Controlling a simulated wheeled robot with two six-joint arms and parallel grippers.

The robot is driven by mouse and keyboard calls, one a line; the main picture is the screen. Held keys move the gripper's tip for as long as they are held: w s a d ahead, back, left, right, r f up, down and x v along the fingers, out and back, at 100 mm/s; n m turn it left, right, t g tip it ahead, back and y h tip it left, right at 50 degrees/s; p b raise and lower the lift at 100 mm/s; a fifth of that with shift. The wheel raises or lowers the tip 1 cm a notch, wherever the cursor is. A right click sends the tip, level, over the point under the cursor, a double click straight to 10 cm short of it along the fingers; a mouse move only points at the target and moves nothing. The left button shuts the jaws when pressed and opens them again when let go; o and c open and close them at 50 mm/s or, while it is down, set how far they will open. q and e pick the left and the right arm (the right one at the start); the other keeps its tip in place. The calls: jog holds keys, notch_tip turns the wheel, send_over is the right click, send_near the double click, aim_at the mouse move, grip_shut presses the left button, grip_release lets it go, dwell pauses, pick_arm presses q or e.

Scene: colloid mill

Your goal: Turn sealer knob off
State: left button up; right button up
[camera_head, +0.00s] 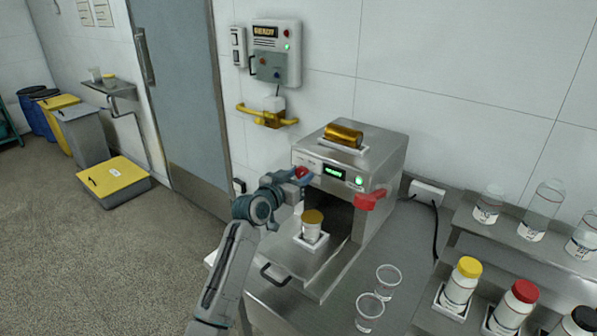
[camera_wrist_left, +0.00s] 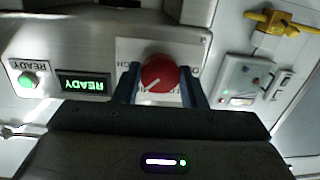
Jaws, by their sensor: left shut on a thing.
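The sealer (camera_head: 385,165) is a steel box on the bench, with a lit green display, a green light and a red knob (camera_head: 301,172) on its front. In the left wrist view the red knob (camera_wrist_left: 159,74) sits between the two fingers, with a white pointer line on its face. My left gripper (camera_head: 303,178) is shut on the knob. The wrist view is upside down, and the display reads READY (camera_wrist_left: 83,86). The labels around the knob are partly hidden by the fingers. My right gripper is not in view.
A gold-lidded cup (camera_head: 312,224) stands on the sealer's pulled-out tray (camera_head: 286,258). A red handle (camera_head: 369,200) sticks out at the sealer's right. Clear cups (camera_head: 370,308) and a rack of bottles (camera_head: 522,255) stand to the right. A wall control box (camera_head: 276,52) hangs behind.

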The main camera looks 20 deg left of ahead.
pick_arm(q)
jog(key=n+p, duration=0.2)
jog(key=n, duration=0.1)
jog(key=shift+r+n, duration=0.15)
jog(key=shift+n, duration=0.15)
jog(key=n+p, duration=0.1)
jog(key=n, duration=0.2)
jog(key=shift+g+h+p, duration=0.3)
jog(key=shift+p, duration=0.05)
jog(key=n+p, duration=0.2)
jog(key=n, duration=0.3)
jog(key=shift+a+h, duration=0.1)
jog(key=shift+h, duration=0.3)
jog(key=n+p, duration=0.1)
jog(key=n, duration=0.2)
jog(key=shift+n+p, duration=0.3)
jog(key=shift+n, duration=0.1)
jog(key=n+p, duration=0.1)
jog(key=n, duration=0.1)
jog(key=shift+n+h, duration=0.3)
jog(key=n+p, duration=0.1)
jog(key=n, duration=0.5)
jog(key=shift+f+h+p, duration=0.2)
jog(key=shift+h+p, duration=0.1)
jog(key=shift+p, duration=0.1)
jog(key=shift+n, duration=0.5)
